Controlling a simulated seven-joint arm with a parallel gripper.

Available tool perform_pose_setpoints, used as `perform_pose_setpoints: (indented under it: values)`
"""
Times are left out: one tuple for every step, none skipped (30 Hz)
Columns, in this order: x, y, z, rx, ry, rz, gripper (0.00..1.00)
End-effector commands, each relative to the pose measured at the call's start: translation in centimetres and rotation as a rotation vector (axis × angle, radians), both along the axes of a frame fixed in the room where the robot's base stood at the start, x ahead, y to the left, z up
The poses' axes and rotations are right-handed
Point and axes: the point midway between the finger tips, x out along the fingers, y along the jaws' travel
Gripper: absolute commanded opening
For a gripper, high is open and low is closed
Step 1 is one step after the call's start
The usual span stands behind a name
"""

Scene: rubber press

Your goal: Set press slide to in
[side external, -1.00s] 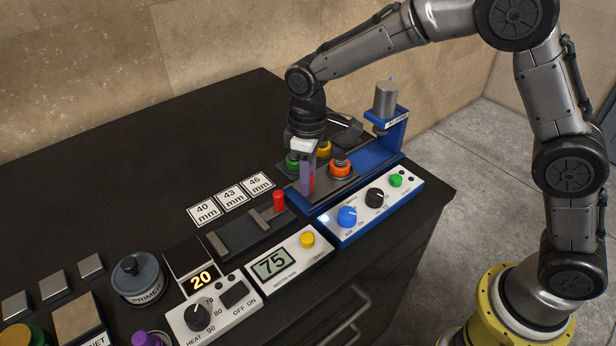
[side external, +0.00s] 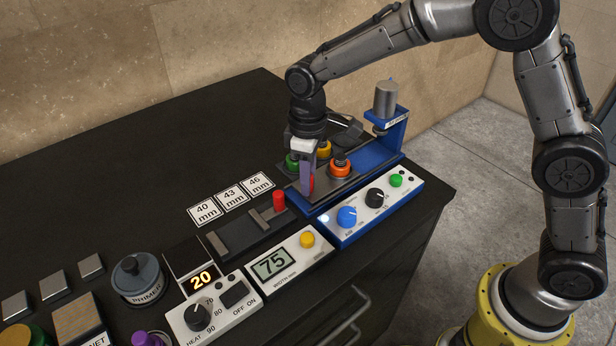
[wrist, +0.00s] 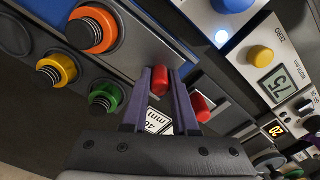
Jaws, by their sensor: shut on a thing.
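The press slide (side external: 315,188) is a dark grey plate on the blue press base (side external: 372,155). It sits left of the upright with the ram, and a bare blue stretch lies under the ram. A red handle (wrist: 159,82) stands at the slide's near-left end. My gripper (wrist: 160,88) points down over that end and is shut on the red handle, with a finger on each side of it. In the side external view my gripper (side external: 308,186) partly hides the handle.
The press ram (side external: 385,98) hangs from a blue upright at the slide's right. A control box (side external: 375,208) with blue, black and green controls runs along the front. A width gauge (side external: 287,262) and its red knob (side external: 279,201) stand close on the left. Number cards lie behind.

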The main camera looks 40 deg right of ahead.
Motion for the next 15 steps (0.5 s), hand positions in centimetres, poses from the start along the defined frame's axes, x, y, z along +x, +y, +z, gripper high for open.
perform_pose_setpoints:
  values:
    - [0.0,0.0,0.1,0.000,-0.002,0.000,0.00]
    - [0.0,0.0,0.1,0.000,-0.002,0.000,0.00]
    - [0.0,0.0,0.1,0.000,-0.002,0.000,0.00]
    - [0.0,-0.1,0.2,0.000,-0.002,0.000,0.00]
    - [0.1,-0.2,0.2,0.000,-0.002,-0.001,0.00]
    - [0.1,-0.6,0.2,0.000,-0.002,-0.002,0.00]
    - [0.1,-1.0,0.2,0.000,-0.002,-0.002,0.00]
    - [0.1,-1.6,0.2,0.000,-0.002,-0.004,0.00]
    - [0.1,-2.5,0.2,0.001,-0.003,-0.006,0.00]
    - [0.1,-3.3,0.2,0.000,-0.002,-0.006,0.00]
    - [0.1,-4.2,0.3,0.000,-0.002,-0.008,0.00]
    - [0.1,-5.4,0.3,0.000,-0.004,-0.009,0.00]
    - [0.1,-6.3,0.2,-0.001,-0.003,-0.008,0.00]
    - [0.1,-7.2,0.3,0.000,-0.004,-0.009,0.00]
    - [0.1,-8.2,0.2,0.000,-0.004,-0.009,0.00]
